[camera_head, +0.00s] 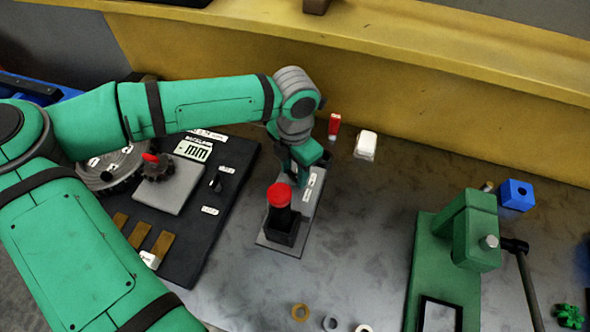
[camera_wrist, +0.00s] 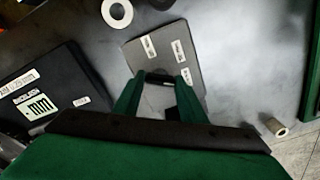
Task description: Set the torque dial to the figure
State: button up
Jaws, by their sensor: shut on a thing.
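My gripper (camera_head: 308,158) points down over the far end of a grey plate (camera_head: 274,245) with white labels. In the wrist view my gripper (camera_wrist: 158,82) has its green fingers closing in on a small dark part (camera_wrist: 160,77) at the plate (camera_wrist: 178,60). I take this part for the torque dial; its figure and pointer are hidden or too small to read. A black upright body with a red cap (camera_head: 279,195) stands in a black block on the near part of the plate, close to my gripper.
A dark board (camera_head: 228,193) with gears and labels lies to the left. A green press (camera_head: 458,240) with a lever stands to the right. A red tube (camera_head: 334,125) and white block (camera_head: 366,145) are behind. Rings (camera_head: 300,312) lie in front. Bare table lies between plate and press.

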aim_at(294, 175)
jog(key=o, duration=1.1)
jog(key=shift+c, duration=0.2)
notch_tip(294, 175, up, 11)
jog(key=shift+a+f, duration=0.1)
jog(key=shift+s, duration=0.1)
